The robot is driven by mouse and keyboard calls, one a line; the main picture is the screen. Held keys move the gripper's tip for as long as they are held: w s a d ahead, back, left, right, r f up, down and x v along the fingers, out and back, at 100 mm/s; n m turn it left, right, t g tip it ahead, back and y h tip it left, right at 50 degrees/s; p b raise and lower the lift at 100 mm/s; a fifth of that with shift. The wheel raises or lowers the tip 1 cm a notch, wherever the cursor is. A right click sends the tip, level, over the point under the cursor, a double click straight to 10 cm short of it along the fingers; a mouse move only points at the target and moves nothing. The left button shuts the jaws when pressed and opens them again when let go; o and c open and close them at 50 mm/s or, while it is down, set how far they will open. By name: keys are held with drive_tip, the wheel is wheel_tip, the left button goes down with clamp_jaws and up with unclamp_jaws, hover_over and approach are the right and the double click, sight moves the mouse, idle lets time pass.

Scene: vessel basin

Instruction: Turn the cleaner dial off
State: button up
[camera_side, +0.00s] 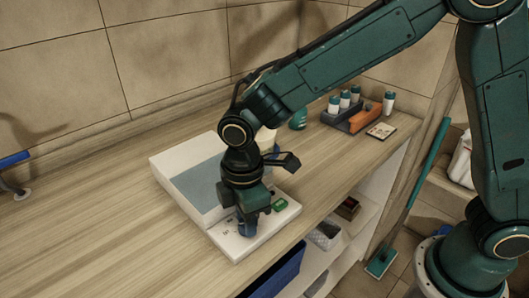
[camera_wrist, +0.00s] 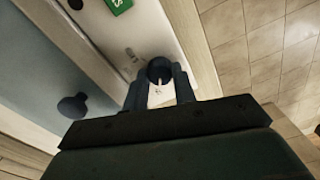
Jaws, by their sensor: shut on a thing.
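The cleaner dial is a dark round knob (camera_wrist: 159,69) on the white front panel (camera_wrist: 142,27) of the basin unit. In the wrist view the two fingers of my gripper (camera_wrist: 158,88) stand on either side of the knob and are shut on it. A small pale mark shows on the panel between the fingers. In the side view my gripper (camera_side: 247,226) points down onto the panel (camera_side: 240,248), and its fingers hide most of the dial. The dial's setting cannot be read. A green label (camera_side: 280,204) lies on the panel, right of my gripper; it also shows in the wrist view (camera_wrist: 119,4).
The white basin (camera_side: 168,167) with blue-grey liquid lies behind my gripper. A dark round thing (camera_wrist: 75,104) shows in it. A caddy (camera_side: 337,123) with bottles stands at the back right.

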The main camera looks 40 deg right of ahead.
drive_tip(key=o, duration=1)
wheel_tip(320, 180, up, 14)
drive_tip(key=shift+f, duration=0.1)
idle(0.5)
drive_tip(key=s+d+r+m+t, duration=0.1)
drive_tip(key=s+d+r+m, duration=0.25)
drive_tip(key=d, duration=0.35)
drive_tip(key=s+d+r+m+t, duration=0.2)
drive_tip(key=s+d+m, duration=0.15)
drive_tip(key=d, duration=0.45)
drive_tip(key=s+d+f+m+t, duration=0.1)
drive_tip(key=s+d+m, duration=0.1)
drive_tip(key=s, duration=0.1)
drive_tip(key=s+d+f+m, duration=0.1)
drive_tip(key=s+d+m, duration=0.2)
drive_tip(key=s+d+f+m+t, duration=0.1)
drive_tip(key=s+d+m, duration=0.1)
drive_tip(key=s+d, duration=0.1)
drive_tip(key=shift+s+d+m+t, duration=0.2)
drive_tip(key=shift+s+m+t, duration=0.15)
drive_tip(key=shift+s, duration=0.25)
